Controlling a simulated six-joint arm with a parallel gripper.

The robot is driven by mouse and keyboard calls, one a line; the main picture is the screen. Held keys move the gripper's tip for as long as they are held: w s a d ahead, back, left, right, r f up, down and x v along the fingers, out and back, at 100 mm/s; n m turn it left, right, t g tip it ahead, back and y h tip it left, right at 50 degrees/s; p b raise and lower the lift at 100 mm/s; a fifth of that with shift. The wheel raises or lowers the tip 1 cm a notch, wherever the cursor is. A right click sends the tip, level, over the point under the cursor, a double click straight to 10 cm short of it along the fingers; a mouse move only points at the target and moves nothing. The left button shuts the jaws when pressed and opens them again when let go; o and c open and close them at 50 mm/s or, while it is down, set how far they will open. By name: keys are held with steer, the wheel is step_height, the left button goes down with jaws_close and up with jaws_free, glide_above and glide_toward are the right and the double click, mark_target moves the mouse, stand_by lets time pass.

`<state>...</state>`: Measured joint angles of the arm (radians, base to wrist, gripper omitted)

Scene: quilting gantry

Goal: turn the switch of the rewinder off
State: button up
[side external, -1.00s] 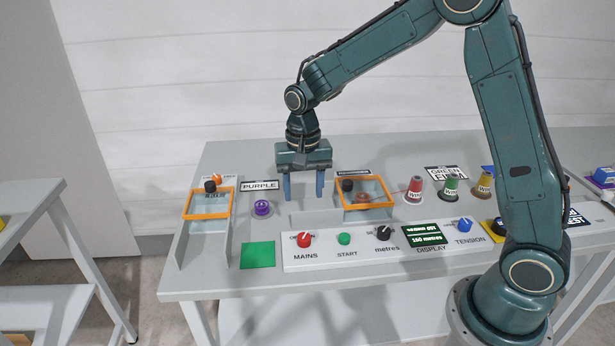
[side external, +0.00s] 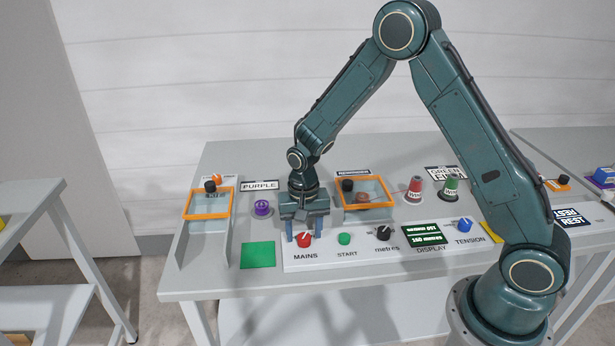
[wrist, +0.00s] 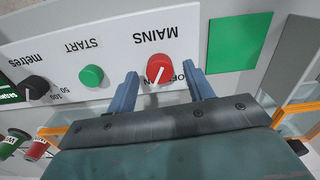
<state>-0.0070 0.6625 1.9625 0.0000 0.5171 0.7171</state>
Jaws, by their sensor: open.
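The red MAINS switch (side external: 304,240) is a round knob with a white pointer line on the white control panel (side external: 365,258). It also shows in the wrist view (wrist: 160,69), where its pointer line is aimed down and slightly left. My gripper (side external: 304,238) is just above and behind the knob, pointing down. In the wrist view my gripper (wrist: 162,82) is open, with one blue finger on either side of the knob and a gap to each. Lettering beside the knob is partly hidden. The rewinder (side external: 365,196) is an orange-framed clear box behind the panel.
On the panel right of the knob are a green START button (side external: 344,239), a black metres knob (side external: 383,233), a lit display (side external: 422,236) and a blue TENSION knob (side external: 464,224). A green square (side external: 257,255) lies left of the panel. Red (side external: 414,189) and green cones stand behind.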

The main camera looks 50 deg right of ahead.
steer(key=shift+f, duration=0.6)
steer(key=shift+c, duration=0.2)
steer(key=c, duration=0.9)
steer(key=shift+c, duration=0.2)
steer(key=shift+n, duration=0.4)
steer(key=n, duration=1.1)
steer(key=shift+r, duration=0.1)
